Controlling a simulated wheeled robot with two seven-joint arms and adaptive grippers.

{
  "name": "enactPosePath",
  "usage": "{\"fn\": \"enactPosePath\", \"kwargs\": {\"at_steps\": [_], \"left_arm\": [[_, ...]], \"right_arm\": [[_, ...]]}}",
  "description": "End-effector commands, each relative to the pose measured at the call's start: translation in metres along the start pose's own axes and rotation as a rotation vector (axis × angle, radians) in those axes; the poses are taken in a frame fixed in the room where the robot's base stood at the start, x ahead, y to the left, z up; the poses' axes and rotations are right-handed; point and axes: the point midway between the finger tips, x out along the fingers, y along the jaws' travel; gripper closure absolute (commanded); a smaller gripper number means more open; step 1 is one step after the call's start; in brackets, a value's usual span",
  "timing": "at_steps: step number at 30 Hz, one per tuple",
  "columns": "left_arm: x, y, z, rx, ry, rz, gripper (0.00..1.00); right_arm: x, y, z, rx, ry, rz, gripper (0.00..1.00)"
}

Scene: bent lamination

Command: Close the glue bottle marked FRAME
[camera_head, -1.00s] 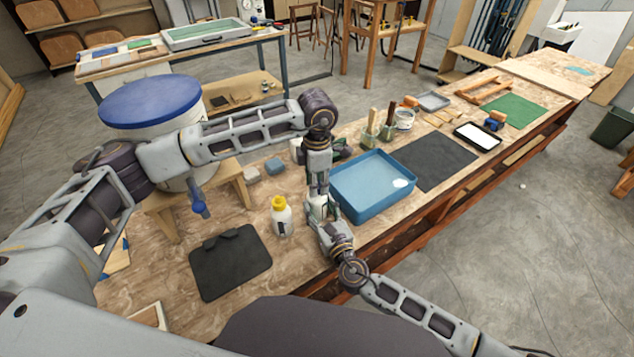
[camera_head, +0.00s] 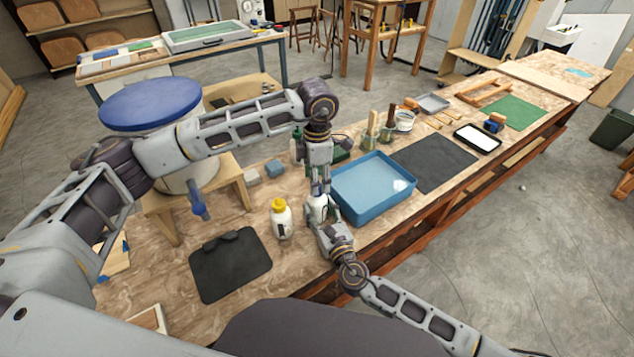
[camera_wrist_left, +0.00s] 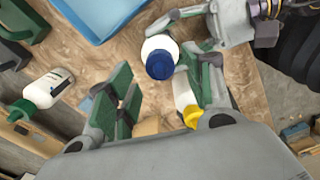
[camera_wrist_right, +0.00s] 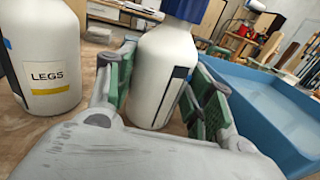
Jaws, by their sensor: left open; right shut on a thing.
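A white glue bottle with a blue cap (camera_wrist_right: 155,75) stands upright between the fingers of my right gripper (camera_wrist_right: 158,95), which is shut on it. Its label is turned away, so I cannot read a name. In the left wrist view the blue cap (camera_wrist_left: 160,64) sits on the bottle's top; I cannot tell how tight it is. My left gripper (camera_head: 318,186) is open, pointing down just above this bottle, apart from the cap. A second white bottle, marked LEGS (camera_wrist_right: 48,75), stands beside it; the yellow-capped bottle (camera_head: 281,220) is in that place in the head view.
A green-capped white bottle (camera_wrist_left: 47,88) is at the left in the left wrist view. A blue tray (camera_head: 372,185) stands close to the right of the held bottle. A black mat (camera_head: 230,268) lies front left. A blue-lidded bucket (camera_head: 150,102) stands behind my left arm.

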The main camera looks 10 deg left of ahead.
Motion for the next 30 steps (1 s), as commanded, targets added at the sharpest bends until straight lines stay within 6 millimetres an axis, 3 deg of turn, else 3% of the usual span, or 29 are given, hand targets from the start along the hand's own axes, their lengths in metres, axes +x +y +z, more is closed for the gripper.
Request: {"fn": "enactPosePath", "kwargs": {"at_steps": [8,22,30], "left_arm": [[-0.017,0.0,0.0,0.0,0.0,0.001,0.48],[-0.01,-0.004,0.0,0.003,0.004,-0.012,0.51],[-0.025,-0.009,0.016,-0.011,-0.055,-0.03,0.51]], "right_arm": [[0.0,0.0,-0.001,0.0,0.001,0.0,1.0],[0.0,0.0,0.0,0.0,0.001,0.0,1.0],[0.0,0.0,0.0,0.0,0.001,0.0,1.0]]}}
